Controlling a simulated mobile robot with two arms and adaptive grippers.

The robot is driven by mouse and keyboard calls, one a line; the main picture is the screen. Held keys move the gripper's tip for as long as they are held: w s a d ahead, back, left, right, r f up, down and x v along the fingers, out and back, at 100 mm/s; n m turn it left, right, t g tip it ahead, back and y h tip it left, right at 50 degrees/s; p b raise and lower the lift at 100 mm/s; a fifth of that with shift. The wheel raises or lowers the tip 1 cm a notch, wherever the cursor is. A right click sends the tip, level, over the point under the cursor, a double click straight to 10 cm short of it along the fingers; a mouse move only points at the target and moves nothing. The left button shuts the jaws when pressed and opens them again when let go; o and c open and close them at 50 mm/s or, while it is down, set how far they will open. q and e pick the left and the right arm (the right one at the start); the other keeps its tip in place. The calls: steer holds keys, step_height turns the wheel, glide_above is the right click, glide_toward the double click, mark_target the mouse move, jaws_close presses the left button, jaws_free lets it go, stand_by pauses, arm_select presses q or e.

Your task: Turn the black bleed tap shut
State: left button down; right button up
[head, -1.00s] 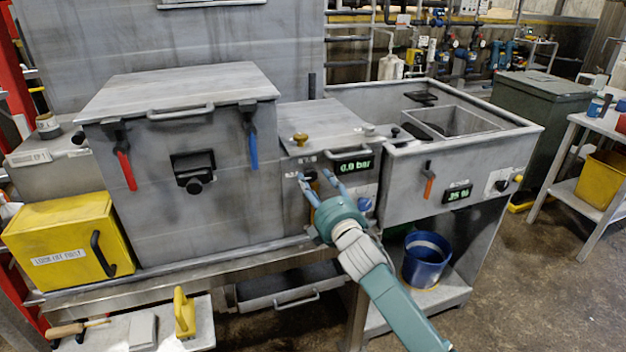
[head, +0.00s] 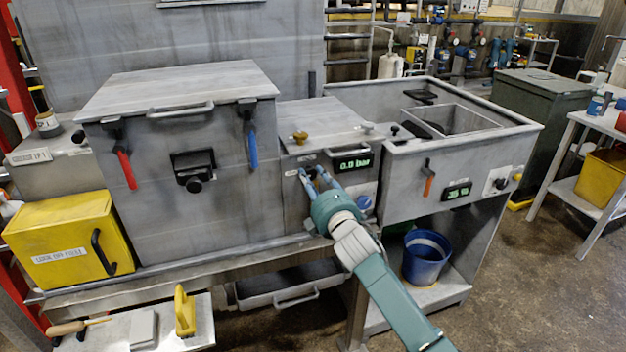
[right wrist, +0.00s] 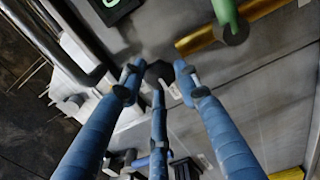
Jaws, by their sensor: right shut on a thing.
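The black bleed tap (right wrist: 158,73) shows in the right wrist view as a small dark knob between the three blue fingers of my right gripper (right wrist: 156,80). The fingers close around it. In the head view my right gripper (head: 312,174) is at the front of the middle grey unit (head: 293,184), below and left of its green "0.0 bar" display (head: 352,164). There its fingers hide most of the tap, and I cannot tell how far the tap is turned. My left gripper is not in view.
The large compactor box (head: 190,235) with red and blue latches is to the left. A blue bucket (head: 427,262) stands below right.

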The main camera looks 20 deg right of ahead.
steer(key=shift+m, duration=0.3)
steer(key=m+p, duration=0.1)
steer(key=m, duration=0.2)
steer(key=shift+m, duration=0.4)
steer(key=m+p, duration=0.1)
steer(key=m, duration=0.3)
steer(key=shift+m, duration=0.3)
steer(key=m+p, duration=0.1)
steer(key=m, duration=0.3)
steer(key=shift+m+p, duration=0.6)
steer(key=shift+m, duration=1.6)
steer(key=o, duration=1.1)
